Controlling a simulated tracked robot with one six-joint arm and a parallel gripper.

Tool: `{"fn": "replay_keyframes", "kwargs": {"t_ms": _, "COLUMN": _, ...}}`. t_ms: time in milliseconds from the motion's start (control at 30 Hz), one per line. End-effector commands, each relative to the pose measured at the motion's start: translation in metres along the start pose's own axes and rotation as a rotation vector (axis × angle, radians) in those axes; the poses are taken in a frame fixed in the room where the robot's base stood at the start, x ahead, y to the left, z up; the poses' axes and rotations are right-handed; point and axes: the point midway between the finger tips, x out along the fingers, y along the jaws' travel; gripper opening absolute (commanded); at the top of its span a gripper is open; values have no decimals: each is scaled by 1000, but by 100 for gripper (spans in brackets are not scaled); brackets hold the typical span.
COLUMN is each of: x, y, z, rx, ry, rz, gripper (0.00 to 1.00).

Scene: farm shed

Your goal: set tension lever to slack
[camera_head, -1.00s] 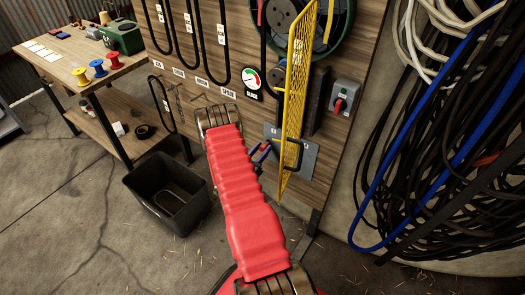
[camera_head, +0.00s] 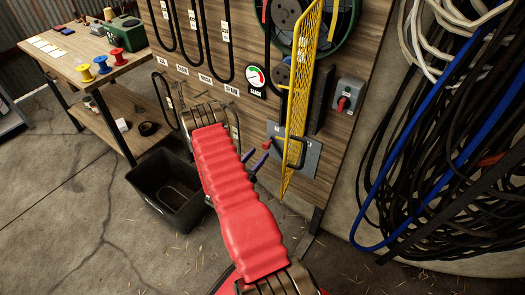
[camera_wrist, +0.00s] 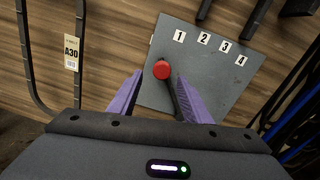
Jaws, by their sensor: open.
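The tension lever is a dark lever with a round red knob (camera_wrist: 162,69), mounted on a grey plate (camera_wrist: 215,78) marked 1, 2, 3 and 4. The knob lies nearest the 1. In the head view the red knob (camera_head: 266,146) shows at the left of the plate (camera_head: 302,160). My gripper (camera_wrist: 159,76) is open, with purple fingers on either side of the lever; I cannot tell if either touches it. In the head view my gripper (camera_head: 256,159) is just below left of the knob. A round gauge (camera_head: 257,77) above has a SLACK label below it.
A yellow mesh guard (camera_head: 304,95) stands out from the board right of the lever. A grey switch box (camera_head: 348,94) is beyond it. Black belts (camera_head: 222,40) hang at upper left. A black bin (camera_head: 165,200) stands on the floor, and cables and hoses (camera_head: 440,130) hang at right.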

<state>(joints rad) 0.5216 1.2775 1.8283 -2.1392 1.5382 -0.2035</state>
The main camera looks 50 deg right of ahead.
Motion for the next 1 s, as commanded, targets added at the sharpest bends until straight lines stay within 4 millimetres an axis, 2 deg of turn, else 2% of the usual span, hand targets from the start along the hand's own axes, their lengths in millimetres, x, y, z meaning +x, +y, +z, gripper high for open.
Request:
{"fn": "replay_keyframes", "kwargs": {"t_ms": 200, "x": -38, "y": 2, "z": 0, "rx": -2, "ry": 0, "rz": 5, "gripper": 44}}
{"fn": "replay_keyframes", "kwargs": {"t_ms": 433, "x": -67, "y": 2, "z": 0, "rx": -1, "ry": 0, "rz": 4, "gripper": 44}}
{"fn": "replay_keyframes", "kwargs": {"t_ms": 600, "x": -75, "y": 1, "z": 0, "rx": 0, "ry": -1, "rz": 2, "gripper": 44}}
{"fn": "replay_keyframes", "kwargs": {"t_ms": 1000, "x": -75, "y": 1, "z": -1, "rx": 0, "ry": 0, "rz": 1, "gripper": 44}}
